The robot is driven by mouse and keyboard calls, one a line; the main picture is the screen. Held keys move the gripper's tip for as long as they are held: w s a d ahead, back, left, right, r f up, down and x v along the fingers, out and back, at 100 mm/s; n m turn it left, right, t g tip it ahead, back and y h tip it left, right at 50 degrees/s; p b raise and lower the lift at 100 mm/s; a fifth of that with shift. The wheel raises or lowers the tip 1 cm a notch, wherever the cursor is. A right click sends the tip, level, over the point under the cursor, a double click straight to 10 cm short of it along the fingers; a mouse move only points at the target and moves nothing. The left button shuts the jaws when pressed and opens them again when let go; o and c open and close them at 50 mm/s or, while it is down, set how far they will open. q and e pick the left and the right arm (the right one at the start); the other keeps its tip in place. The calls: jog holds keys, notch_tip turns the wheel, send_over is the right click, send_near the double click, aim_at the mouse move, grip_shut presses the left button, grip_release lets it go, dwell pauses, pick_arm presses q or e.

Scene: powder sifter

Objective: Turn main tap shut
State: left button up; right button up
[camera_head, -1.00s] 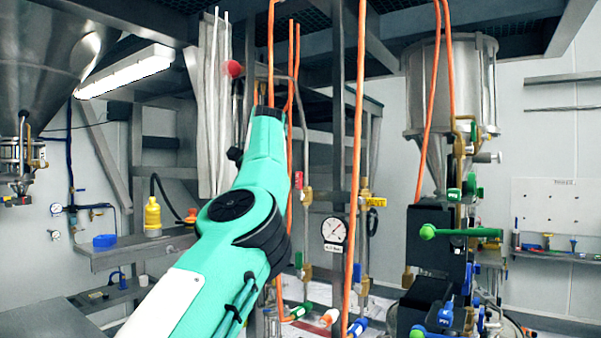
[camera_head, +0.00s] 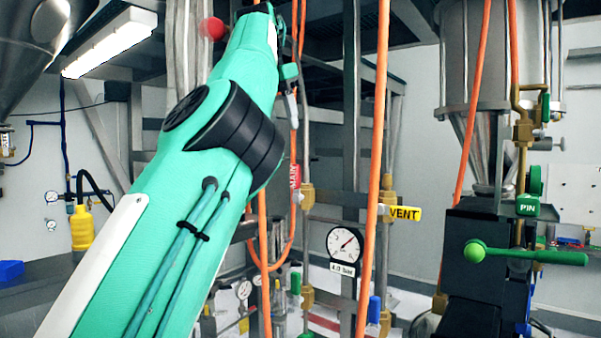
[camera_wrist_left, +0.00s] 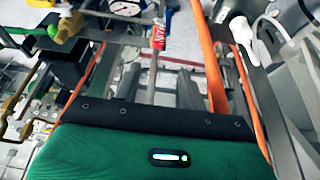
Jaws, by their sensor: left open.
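The red tag marked MAIN (camera_head: 295,178) hangs upright by a vertical pipe, just left of the brass fittings, in the head view. The same red tag shows near the top middle of the wrist view (camera_wrist_left: 159,37). The tap's handle is not clearly made out. My left arm rises from the lower left, and a small part of my left gripper (camera_head: 291,95) shows past its right edge, above the tag. The gripper is open and I see nothing held in it. In the wrist view its green and black housing fills the bottom. My right gripper is not in view.
Orange hoses (camera_head: 374,150) run vertically close to the tag. A yellow VENT tag (camera_head: 404,214) and a pressure gauge (camera_head: 343,243) are to its right. A green lever (camera_head: 525,256) sticks out at the right. A red ball (camera_head: 212,28) is at the upper left.

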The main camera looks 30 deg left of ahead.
aim_at(295, 167)
pick_arm(q)
jog(key=x, duration=1.1)
jog(key=shift+s+d+f, duration=0.1)
jog(key=shift+s+d, duration=0.05)
jog(key=shift+d, duration=0.05)
jog(key=shift+f, duration=0.35)
jog(key=shift+s+d+f, duration=0.1)
jog(key=shift+f, duration=0.1)
jog(key=shift+w+f, duration=0.25)
jog(key=shift+f, duration=0.05)
jog(key=c, duration=0.7)
grip_shut()
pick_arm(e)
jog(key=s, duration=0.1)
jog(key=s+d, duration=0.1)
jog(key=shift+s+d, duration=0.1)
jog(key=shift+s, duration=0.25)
